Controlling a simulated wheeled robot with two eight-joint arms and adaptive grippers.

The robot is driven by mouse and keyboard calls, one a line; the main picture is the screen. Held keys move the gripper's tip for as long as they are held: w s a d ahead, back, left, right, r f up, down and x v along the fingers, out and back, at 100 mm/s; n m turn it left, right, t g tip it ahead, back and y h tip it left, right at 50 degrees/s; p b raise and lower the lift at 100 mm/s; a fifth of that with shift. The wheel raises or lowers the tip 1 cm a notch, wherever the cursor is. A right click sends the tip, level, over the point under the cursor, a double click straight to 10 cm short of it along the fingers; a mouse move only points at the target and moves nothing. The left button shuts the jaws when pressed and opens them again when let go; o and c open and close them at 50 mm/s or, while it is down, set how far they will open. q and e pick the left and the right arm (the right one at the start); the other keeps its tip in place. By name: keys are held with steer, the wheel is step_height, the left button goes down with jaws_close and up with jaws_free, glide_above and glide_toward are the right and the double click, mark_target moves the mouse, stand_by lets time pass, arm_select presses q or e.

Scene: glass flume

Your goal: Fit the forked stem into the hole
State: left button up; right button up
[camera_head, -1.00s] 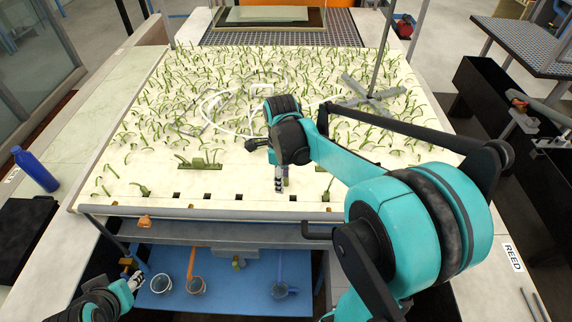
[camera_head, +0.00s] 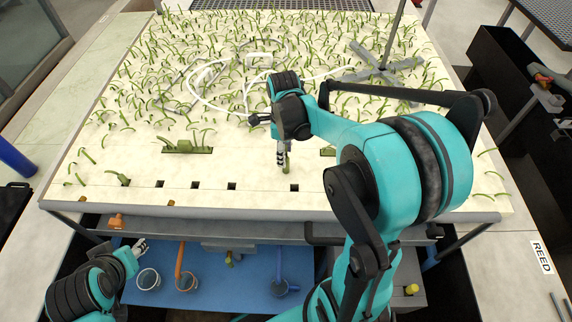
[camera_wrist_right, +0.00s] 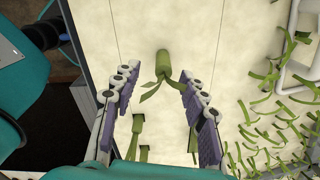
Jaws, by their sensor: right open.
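The forked stem (camera_wrist_right: 163,65) is a short green cylinder with forked leaves at one end. In the right wrist view it is on the pale board between and just beyond my right fingertips. In the head view my right gripper (camera_head: 283,156) points down over the board near its front edge, with a bit of green (camera_head: 287,165) beside its fingers. My right gripper (camera_wrist_right: 158,76) is open, with a finger on either side of the stem. Dark square holes (camera_head: 232,186) line the board's front. My left gripper (camera_head: 138,246) is at lower left, away from the stem; its opening is unclear.
Green strands cover most of the pale board (camera_head: 260,203). Planted green tufts (camera_head: 187,147) and a grey cross-shaped stand (camera_head: 380,66) are on it. White tubing (camera_head: 205,100) loops across its middle. Clear cups (camera_head: 148,279) sit on a blue surface below.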

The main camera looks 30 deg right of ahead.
mark_target(287, 158)
steer(key=f, duration=0.2)
steer(key=d+f, duration=0.1)
steer(key=f, duration=0.1)
steer(key=shift+w+f+b, duration=0.15)
steer(key=shift+f+b, duration=0.1)
steer(key=shift+b, duration=0.15)
steer(key=shift+a+r, duration=0.1)
steer(key=shift+a, duration=0.05)
jaws_close()
steer(key=shift+r, duration=0.55)
step_height(287, 158, up, 3)
steer(key=shift+f+p, duration=0.1)
steer(key=shift+p, duration=0.4)
steer(key=s+d+r+p, duration=0.1)
steer(key=s+r+p, duration=0.1)
steer(key=s+r, duration=0.5)
steer(key=s, duration=0.4)
steer(key=shift+s+d, duration=0.25)
steer(key=shift+s, duration=0.1)
